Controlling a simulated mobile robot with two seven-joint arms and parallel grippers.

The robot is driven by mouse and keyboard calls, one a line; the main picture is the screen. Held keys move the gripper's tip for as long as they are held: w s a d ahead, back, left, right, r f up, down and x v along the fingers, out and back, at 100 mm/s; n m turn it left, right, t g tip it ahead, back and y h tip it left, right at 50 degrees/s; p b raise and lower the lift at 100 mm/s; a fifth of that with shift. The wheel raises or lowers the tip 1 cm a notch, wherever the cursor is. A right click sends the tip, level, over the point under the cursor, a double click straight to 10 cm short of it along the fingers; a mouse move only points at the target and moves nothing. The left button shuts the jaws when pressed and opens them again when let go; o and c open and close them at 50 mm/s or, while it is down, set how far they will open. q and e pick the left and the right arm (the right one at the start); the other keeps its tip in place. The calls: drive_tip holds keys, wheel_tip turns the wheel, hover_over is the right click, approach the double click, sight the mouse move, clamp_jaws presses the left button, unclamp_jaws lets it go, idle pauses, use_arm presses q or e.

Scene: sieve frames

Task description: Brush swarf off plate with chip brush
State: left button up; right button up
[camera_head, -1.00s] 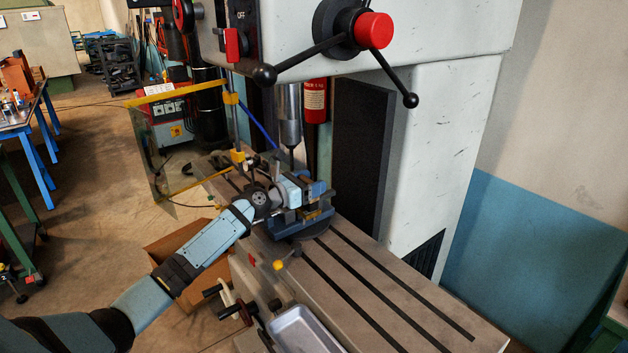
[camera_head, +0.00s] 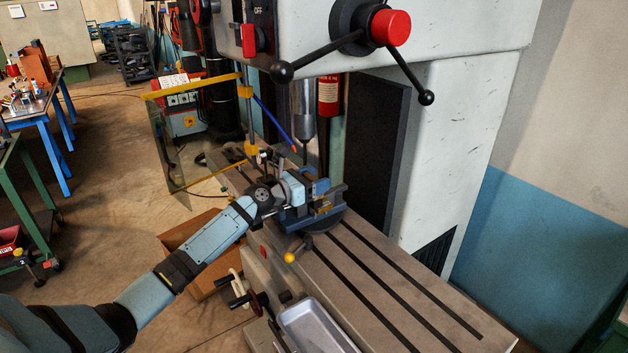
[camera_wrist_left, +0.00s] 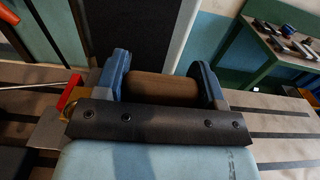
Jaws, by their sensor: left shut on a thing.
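My left gripper (camera_head: 296,188) reaches in from the left over the drill press table, close beside the blue vise (camera_head: 318,216). In the left wrist view its two blue fingers (camera_wrist_left: 162,72) are shut on a brown rounded piece, which looks like the chip brush's handle (camera_wrist_left: 160,89). The bristles are hidden from both views. The plate and any swarf cannot be made out clearly; the gripper and vise jaws cover that area in the head view. My right gripper is not in view.
The slotted table (camera_head: 400,278) is bare to the right of the vise. The drill spindle (camera_head: 304,112) hangs just behind the gripper. A clear yellow-framed guard (camera_head: 178,148) stands at left.

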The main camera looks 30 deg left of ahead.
sight(307, 177)
use_arm(q)
drive_tip(key=x, duration=0.4)
idle(0.4)
drive_tip(key=shift+p+v, duration=0.95)
drive_tip(key=shift+v, duration=1.25)
drive_tip(key=shift+s+a+r+p, duration=0.25)
drive_tip(key=shift+s+p, duration=0.15)
drive_tip(key=shift+s, duration=0.25)
drive_tip(key=shift+s+a+r+p, duration=0.25)
drive_tip(key=shift+s+a+p, duration=0.1)
drive_tip(key=shift+s, duration=0.3)
drive_tip(key=shift+s+a+r+p, duration=0.25)
drive_tip(key=shift+s+p, duration=0.15)
drive_tip(key=shift+s, duration=0.25)
drive_tip(key=s, duration=0.1)
drive_tip(key=s+a+p, duration=0.1)
drive_tip(key=s+r, duration=0.1)
drive_tip(key=shift+s+a, duration=0.15)
drive_tip(key=shift+s, duration=0.1)
